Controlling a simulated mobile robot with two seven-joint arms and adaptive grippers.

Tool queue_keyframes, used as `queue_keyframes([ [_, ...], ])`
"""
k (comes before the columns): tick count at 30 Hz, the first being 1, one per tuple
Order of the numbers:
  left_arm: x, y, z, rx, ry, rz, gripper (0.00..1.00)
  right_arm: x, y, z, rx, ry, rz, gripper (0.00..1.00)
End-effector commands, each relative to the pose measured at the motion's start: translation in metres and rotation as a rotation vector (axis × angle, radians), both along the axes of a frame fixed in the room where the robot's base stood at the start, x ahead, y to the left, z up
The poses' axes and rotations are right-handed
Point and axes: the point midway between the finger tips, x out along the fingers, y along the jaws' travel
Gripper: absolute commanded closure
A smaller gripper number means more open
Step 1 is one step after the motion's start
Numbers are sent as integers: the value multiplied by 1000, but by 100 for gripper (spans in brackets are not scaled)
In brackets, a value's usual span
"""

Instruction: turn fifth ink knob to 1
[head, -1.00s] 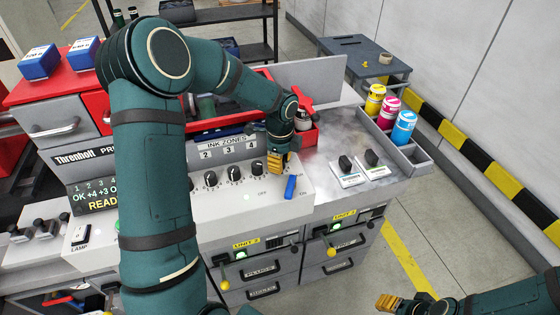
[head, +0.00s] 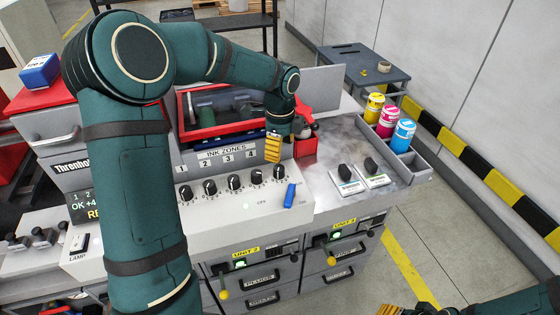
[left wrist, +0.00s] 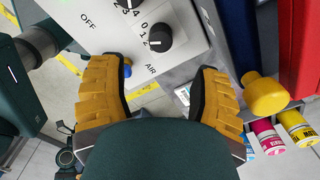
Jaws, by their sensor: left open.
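The fifth ink knob (head: 279,172) is the black knob at the right end of the row on the white console panel (head: 250,205). The nearest knob (left wrist: 159,37) in the left wrist view has a pale mark and small digits beside it; I cannot read its setting surely. My left gripper (head: 273,147) is just above and behind the fifth knob in the head view. Its yellow fingers (left wrist: 158,92) are apart and empty in the left wrist view, with the knob beyond their tips. My right gripper (head: 390,311) is cut off at the bottom edge; its jaws are unclear.
A blue lever (head: 290,194) stands just right of and below the fifth knob. The fourth knob (head: 256,176) is close on the left.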

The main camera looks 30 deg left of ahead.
Motion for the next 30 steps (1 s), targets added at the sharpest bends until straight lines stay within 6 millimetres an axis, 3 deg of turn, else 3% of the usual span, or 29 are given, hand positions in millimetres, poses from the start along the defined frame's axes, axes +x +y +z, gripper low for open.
queue_keyframes([
  [3,1,0,18,0,-3,0,36,0,0,0,0,0,0,53],
  [9,0,0,31,0,0,-1,36,0,0,0,0,0,0,53],
  [30,0,0,32,0,1,-1,36,0,0,0,0,0,0,53],
])
